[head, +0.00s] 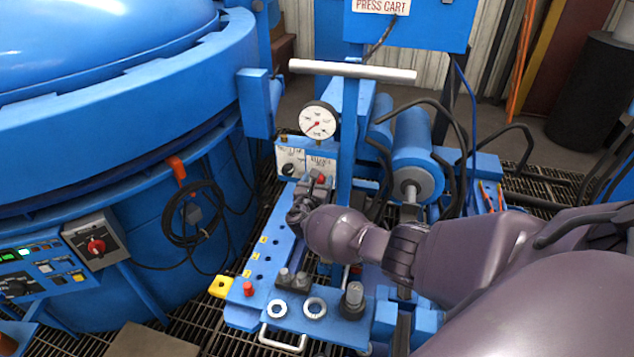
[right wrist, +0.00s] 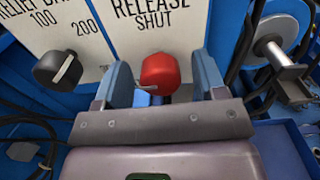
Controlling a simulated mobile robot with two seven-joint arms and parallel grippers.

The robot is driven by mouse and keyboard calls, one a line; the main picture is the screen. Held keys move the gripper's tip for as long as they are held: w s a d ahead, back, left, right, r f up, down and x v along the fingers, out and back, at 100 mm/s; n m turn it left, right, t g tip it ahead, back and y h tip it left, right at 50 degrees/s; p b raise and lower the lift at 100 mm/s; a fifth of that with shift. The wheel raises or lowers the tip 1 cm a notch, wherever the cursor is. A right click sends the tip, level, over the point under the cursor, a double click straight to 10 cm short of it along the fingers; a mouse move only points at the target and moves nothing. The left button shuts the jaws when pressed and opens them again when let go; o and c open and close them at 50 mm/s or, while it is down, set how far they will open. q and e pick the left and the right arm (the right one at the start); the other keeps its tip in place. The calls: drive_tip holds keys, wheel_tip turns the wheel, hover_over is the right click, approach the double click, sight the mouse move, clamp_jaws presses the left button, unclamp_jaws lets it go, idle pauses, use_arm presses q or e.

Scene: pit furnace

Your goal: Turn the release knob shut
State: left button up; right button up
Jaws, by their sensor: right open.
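The red release knob (right wrist: 160,73) sits on a white plate (right wrist: 155,28) lettered RELEASE and SHUT. A light pointer line on it points to the lower left of the right wrist view. My right gripper (right wrist: 163,80) is open, with one blue-grey finger on each side of the knob. A gap shows between the knob and each finger; whether either finger touches it deeper down I cannot tell. In the head view the right gripper (head: 317,187) is at the valve panel, and my arm covers part of it. My left gripper is not in view.
A black relief knob (right wrist: 57,68) is left of the red one. A pressure gauge (head: 318,121) stands above the panel on the blue press cart. A blue cylinder (head: 412,140) and black hoses are to the right. The big blue furnace (head: 110,125) fills the left.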

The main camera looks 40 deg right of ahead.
drive_tip(key=shift+w+d, duration=0.25)
drive_tip(key=shift+d, duration=0.05)
drive_tip(key=c, duration=0.9)
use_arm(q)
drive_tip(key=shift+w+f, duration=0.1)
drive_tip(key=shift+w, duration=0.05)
